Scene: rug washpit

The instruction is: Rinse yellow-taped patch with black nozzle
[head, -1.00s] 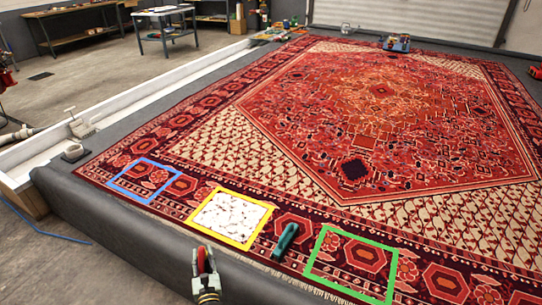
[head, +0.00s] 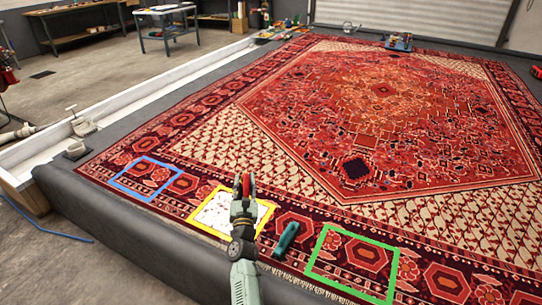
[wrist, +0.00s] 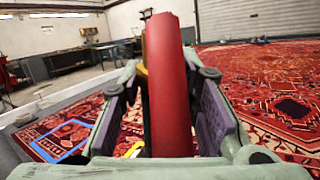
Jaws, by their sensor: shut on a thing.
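The yellow-taped patch (head: 212,212) lies on the near border of the rug, and white foam-like material covers the part inside the tape that shows. My gripper (head: 243,192) is above this patch and hides its middle and right part. It is shut on a red tool (wrist: 168,90), which stands upright between the two fingers in the wrist view. A small piece of yellow tape (wrist: 134,150) shows low beside the tool there. I cannot make out a black nozzle end on the tool.
A blue-taped patch (head: 120,184) lies left and a green-taped patch (head: 312,262) right. A dark green tool (head: 285,240) lies on the rug between yellow and green. A white trough (head: 110,122) runs along the left. The rug's centre is mostly clear.

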